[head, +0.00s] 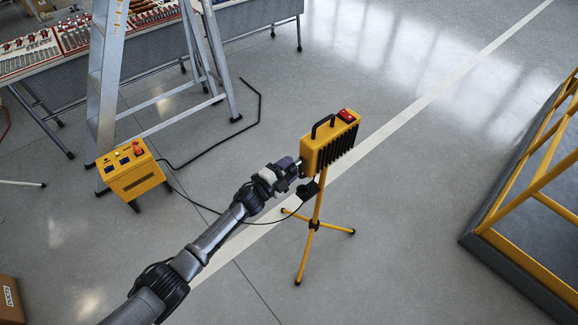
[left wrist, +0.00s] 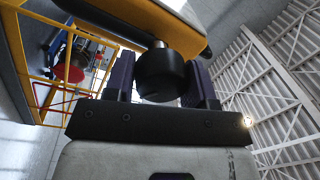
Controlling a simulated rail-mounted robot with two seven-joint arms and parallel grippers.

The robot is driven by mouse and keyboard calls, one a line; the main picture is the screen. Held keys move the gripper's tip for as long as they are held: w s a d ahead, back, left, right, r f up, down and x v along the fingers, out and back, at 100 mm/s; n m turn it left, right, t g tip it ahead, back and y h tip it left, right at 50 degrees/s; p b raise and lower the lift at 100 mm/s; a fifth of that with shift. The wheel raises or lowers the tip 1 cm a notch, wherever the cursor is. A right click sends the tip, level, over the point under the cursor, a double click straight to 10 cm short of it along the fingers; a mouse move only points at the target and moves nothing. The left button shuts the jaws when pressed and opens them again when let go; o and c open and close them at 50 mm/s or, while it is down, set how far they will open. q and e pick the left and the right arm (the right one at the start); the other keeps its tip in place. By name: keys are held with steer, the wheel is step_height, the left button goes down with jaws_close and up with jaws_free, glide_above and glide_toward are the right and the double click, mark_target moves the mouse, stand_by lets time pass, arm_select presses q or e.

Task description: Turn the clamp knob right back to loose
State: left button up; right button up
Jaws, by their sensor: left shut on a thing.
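A yellow work light (head: 330,143) with a black handle and a red switch on top stands on a yellow tripod (head: 316,210). In the left wrist view, the black round clamp knob (left wrist: 161,82) sits under the yellow light housing (left wrist: 190,22) on a short metal shaft. My left gripper (head: 294,166) reaches the left side of the light and is shut on the knob, with one dark finger on each side of it. In the head view the gripper mostly hides the knob. The knob's turn angle cannot be told. My right gripper is not in view.
A yellow power box (head: 132,174) stands left, its black cable running along the floor. A stepladder (head: 108,75) and a bench (head: 70,50) are behind it. A yellow railing (head: 540,165) stands right. A cardboard box (head: 9,298) is lower left. Floor around the tripod is mostly clear.

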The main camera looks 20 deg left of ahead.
arm_select(q)
steer(key=shift+n, duration=0.6)
steer(key=o, duration=0.9)
steer(key=shift+s, duration=0.1)
steer(key=shift+s+a+p, duration=0.15)
steer(key=shift+s+p, duration=0.05)
steer(key=shift+p, duration=0.1)
steer(key=p+v, duration=0.1)
steer(key=v, duration=1.2)
steer(key=shift+s, duration=0.1)
